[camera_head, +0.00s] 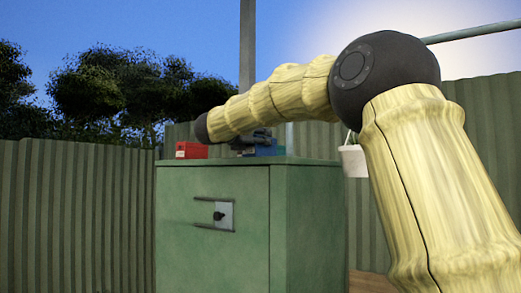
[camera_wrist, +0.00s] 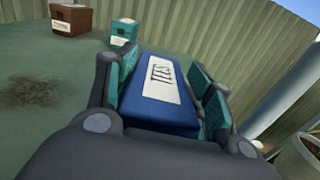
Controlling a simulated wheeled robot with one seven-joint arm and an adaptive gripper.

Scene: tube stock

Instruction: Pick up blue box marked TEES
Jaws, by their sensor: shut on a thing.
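The blue box (camera_wrist: 160,92) with a white label reading TEES lies between the fingers of my gripper (camera_wrist: 163,95) in the wrist view. Green-faced pads press near both of its long sides, so my gripper is shut on it. In the head view the blue box (camera_head: 264,151) shows at the right part of the green cabinet's top, partly hidden by my gripper (camera_head: 250,142). Whether it touches the cabinet top cannot be told clearly.
The green cabinet (camera_head: 212,225) has a front latch. A red box (camera_head: 191,150) sits left on its top. The wrist view shows a brown labelled box (camera_wrist: 71,19) and a teal box (camera_wrist: 123,31) beyond. A pale bucket (camera_head: 353,160) hangs to the right. A corrugated fence (camera_head: 85,215) stands behind.

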